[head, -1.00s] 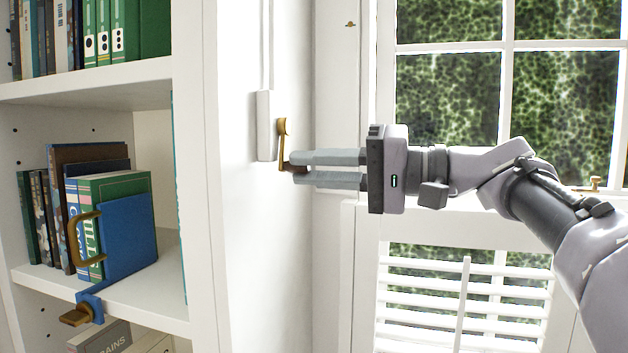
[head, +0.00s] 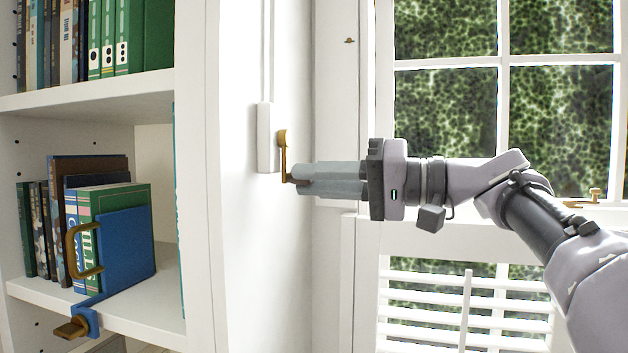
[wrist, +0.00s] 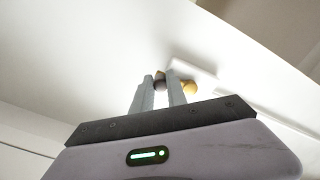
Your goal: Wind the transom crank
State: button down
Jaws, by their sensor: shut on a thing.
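The brass transom crank (head: 282,150) is on a white box (head: 265,137) on the wall, with its arm hanging down. My gripper (head: 294,176) reaches in from the right, its fingers shut on the handle at the lower end of the crank. The fingers hide most of the handle in the head view. In the wrist view the dark handle knob (wrist: 161,84) shows between and just beyond the fingertips (wrist: 162,88), and the brass part of the crank (wrist: 188,87) lies just right of it.
A white bookshelf (head: 195,200) stands at the left, with books and a blue bookend clamp (head: 125,245). A paned window (head: 447,105) is behind my arm, with white louvred shutters (head: 430,305) below it. A thin rod or conduit runs up from the crank box.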

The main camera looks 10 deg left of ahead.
jog(key=c, duration=1.3)
grip_release()
jog(key=shift+w, duration=0.1)
jog(key=shift+d, duration=0.15)
jog(key=d, duration=0.5)
jog(key=s+d, duration=0.1)
jog(key=d, duration=0.5)
jog(key=d+p, duration=0.1)
jog(key=d, duration=0.5)
jog(key=shift+s+d, duration=0.1)
jog(key=shift+s, duration=0.15)
jog(key=s+a+f+m+t+h+b, duration=0.15)
jog(key=s+f+m+h, duration=0.35)
jog(key=f, duration=0.8)
jog(key=s+a+f+m+t+h, duration=0.3)
jog(key=s+f+h, duration=0.35)
jog(key=f, duration=0.55)
jog(key=s+d+f+m+h, duration=0.1)
jog(key=s+d+f, duration=0.1)
jog(key=f, duration=0.3)
jog(key=s+d+f+m+h, duration=0.1)
jog(key=s+d+f+h, duration=0.1)
jog(key=s+d+f, duration=0.1)
jog(key=s+d+f+h, duration=0.1)
jog(key=s+d+f, duration=0.2)
jog(key=f, duration=0.5)
jog(key=shift+s+m+h+b, duration=0.25)
jog(key=shift+s+m+b, duration=0.15)
jog(key=shift+s, duration=0.45)
